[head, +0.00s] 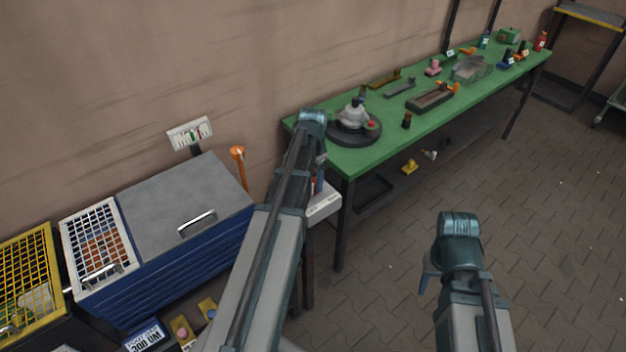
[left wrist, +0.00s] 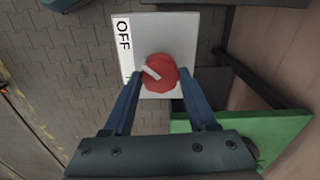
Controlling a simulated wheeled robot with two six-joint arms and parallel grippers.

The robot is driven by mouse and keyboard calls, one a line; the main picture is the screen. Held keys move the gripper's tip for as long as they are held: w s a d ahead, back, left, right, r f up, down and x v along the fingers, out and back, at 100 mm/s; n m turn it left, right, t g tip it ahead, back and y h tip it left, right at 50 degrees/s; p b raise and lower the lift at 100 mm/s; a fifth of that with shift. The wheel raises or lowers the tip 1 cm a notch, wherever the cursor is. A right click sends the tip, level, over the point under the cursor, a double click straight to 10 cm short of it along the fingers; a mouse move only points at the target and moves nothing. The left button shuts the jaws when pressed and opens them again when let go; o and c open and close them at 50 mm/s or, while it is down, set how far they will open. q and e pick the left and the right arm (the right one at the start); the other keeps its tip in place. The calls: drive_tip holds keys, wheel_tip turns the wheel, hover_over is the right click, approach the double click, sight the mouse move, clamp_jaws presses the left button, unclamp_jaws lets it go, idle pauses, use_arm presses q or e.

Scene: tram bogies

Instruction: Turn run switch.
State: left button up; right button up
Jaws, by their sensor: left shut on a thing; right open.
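The run switch is a red knob (left wrist: 160,73) with a white pointer mark, on a white panel (left wrist: 182,30) labelled OFF in the left wrist view. The pointer slants to the upper left, on the side of the label. My left gripper (left wrist: 159,84) has its two blue fingers on either side of the knob and is shut on it. In the head view, the white switch box (head: 323,205) stands left of the green bench, partly hidden by my left arm. My left gripper (head: 320,176) is at this box. My right gripper (head: 427,275) hangs open over the floor, away from the box.
The green workbench (head: 385,134) stands right behind the box, with a dark round turntable (head: 354,132) on its near end and several parts beyond. A blue chest with a grey lid (head: 170,205) and wire-topped bins (head: 98,245) are at left. Floor at right is clear.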

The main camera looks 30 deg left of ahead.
sight(313, 183)
idle(0.3)
use_arm(q)
drive_tip(key=o, duration=1.4)
drive_tip(key=shift+c, duration=0.2)
drive_tip(key=shift+r, duration=0.15)
wheel_tip(313, 183, up, 14)
drive_tip(key=p, duration=1.4)
drive_tip(key=shift+f, duration=0.2)
